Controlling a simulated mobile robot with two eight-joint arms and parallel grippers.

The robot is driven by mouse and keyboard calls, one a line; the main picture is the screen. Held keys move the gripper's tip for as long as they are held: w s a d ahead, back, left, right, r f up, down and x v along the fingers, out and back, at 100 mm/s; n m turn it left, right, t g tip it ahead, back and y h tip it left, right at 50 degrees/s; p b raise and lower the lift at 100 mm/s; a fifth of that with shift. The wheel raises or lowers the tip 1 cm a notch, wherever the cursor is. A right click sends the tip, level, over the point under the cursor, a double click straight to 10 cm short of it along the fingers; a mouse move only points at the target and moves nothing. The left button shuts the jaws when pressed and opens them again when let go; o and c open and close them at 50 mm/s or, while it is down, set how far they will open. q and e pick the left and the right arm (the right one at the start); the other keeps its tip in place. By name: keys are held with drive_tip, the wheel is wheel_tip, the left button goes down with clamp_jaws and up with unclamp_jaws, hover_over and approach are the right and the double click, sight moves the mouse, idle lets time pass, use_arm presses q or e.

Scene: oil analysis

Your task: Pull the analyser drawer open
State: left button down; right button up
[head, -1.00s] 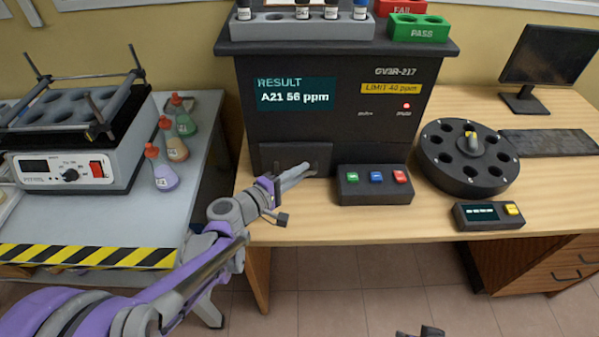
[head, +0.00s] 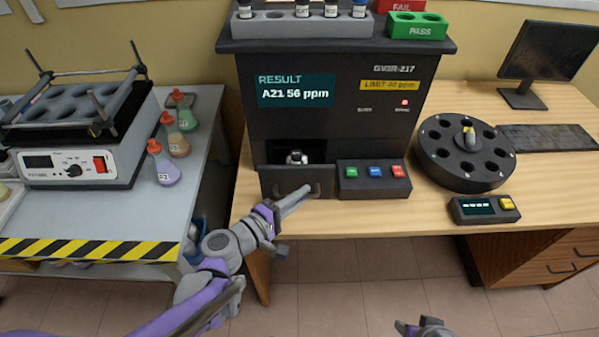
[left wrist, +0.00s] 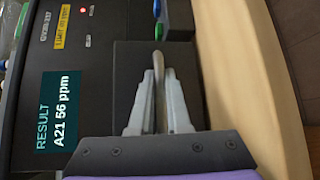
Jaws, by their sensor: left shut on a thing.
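The black analyser (head: 340,130) stands on the wooden bench, its screen reading "RESULT A21 56 ppm". Its drawer (head: 285,180) at the lower left is out from the body, and a white-topped vial (head: 296,157) shows in the opening behind the drawer front. My left gripper (head: 308,189) is at the drawer front. In the left wrist view its two fingers (left wrist: 158,100) are closed on the bar handle (left wrist: 159,75) of the drawer. My right gripper (head: 422,327) shows only in part at the bottom edge, and its jaws are unclear.
A button box (head: 373,180) sits just right of the drawer. A black carousel (head: 465,155) and a small display unit (head: 484,208) stand farther right. At left, a heater block (head: 75,140) and several flasks (head: 163,165) are on another table. The bench front is clear before the drawer.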

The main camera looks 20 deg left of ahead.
use_arm(q)
drive_tip(key=s, duration=0.2)
drive_tip(key=s+d, duration=0.1)
drive_tip(key=s, duration=0.1)
drive_tip(key=shift+s+d, duration=0.1)
drive_tip(key=c, duration=0.9)
unclamp_jaws()
drive_tip(key=p+v, duration=0.2)
drive_tip(key=v, duration=0.8)
drive_tip(key=shift+s, duration=0.3)
